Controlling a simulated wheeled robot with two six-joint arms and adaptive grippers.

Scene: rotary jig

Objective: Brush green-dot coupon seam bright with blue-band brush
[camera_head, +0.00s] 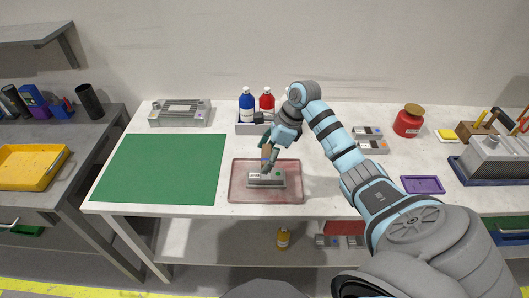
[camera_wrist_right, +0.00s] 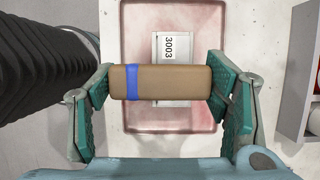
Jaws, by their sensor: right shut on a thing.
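My right gripper (camera_head: 269,152) is shut on the blue-band brush (camera_wrist_right: 175,83), whose brown handle lies across between the green fingers in the right wrist view. In the head view the brush (camera_head: 266,153) is small and partly covered by the fingers. It is above the coupon (camera_head: 265,183), a grey block with a label and a green dot, on the pinkish tray (camera_head: 236,194). The coupon also shows in the right wrist view (camera_wrist_right: 172,47) with the label 3003, partly behind the handle. The bristles are hidden, so contact cannot be told. My left gripper is not in view.
A green mat (camera_head: 160,170) lies left of the tray. Blue (camera_head: 247,104) and red (camera_head: 267,102) bottles stand in a holder behind it. A grey fixture (camera_head: 180,113) is at the back left. A purple tray (camera_head: 422,185) and red jar (camera_head: 408,121) are on the right.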

